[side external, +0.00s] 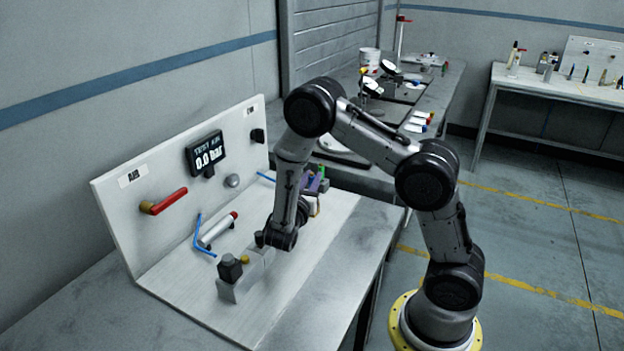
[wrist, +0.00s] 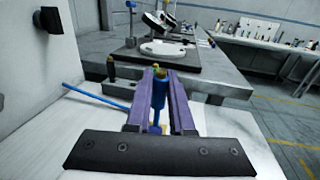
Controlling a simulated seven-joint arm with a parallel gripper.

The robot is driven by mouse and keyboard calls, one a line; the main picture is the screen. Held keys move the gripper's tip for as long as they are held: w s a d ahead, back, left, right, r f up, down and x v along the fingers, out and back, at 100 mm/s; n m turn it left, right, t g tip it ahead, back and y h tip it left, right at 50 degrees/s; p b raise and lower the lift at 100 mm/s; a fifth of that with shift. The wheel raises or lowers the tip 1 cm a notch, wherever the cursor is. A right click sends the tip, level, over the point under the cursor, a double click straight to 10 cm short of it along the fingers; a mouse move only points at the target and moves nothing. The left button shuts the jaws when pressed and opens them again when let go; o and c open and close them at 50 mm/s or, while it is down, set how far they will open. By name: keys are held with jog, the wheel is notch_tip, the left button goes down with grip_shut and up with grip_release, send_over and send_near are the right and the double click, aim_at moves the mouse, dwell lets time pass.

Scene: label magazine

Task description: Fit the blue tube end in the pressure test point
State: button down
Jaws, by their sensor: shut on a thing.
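My gripper (wrist: 161,80) has two purple fingers, shut on a blue cylindrical piece (wrist: 159,90), apparently the blue tube end. A small yellow-green tip shows just beyond it at the fingertips. A thin blue tube (wrist: 95,96) runs in from the left toward the fingers in the wrist view; its join to the held piece is hidden. In the side view my gripper (side external: 314,182) is at the far right end of the white board, its hold partly hidden by my arm. I cannot tell for sure which fitting is the pressure test point.
The upright panel (side external: 130,215) carries a 0.0 bar display (side external: 205,154) and a red lever (side external: 168,201).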

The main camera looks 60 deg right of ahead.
jog(key=shift+f, duration=1.95)
jog(key=c, duration=0.7)
grip_release()
jog(key=s+a, duration=0.1)
jog(key=a, duration=0.8)
jog(key=s+a, duration=0.1)
jog(key=a, duration=0.3)
jog(key=shift+s+a, duration=0.3)
jog(key=shift+s, duration=0.05)
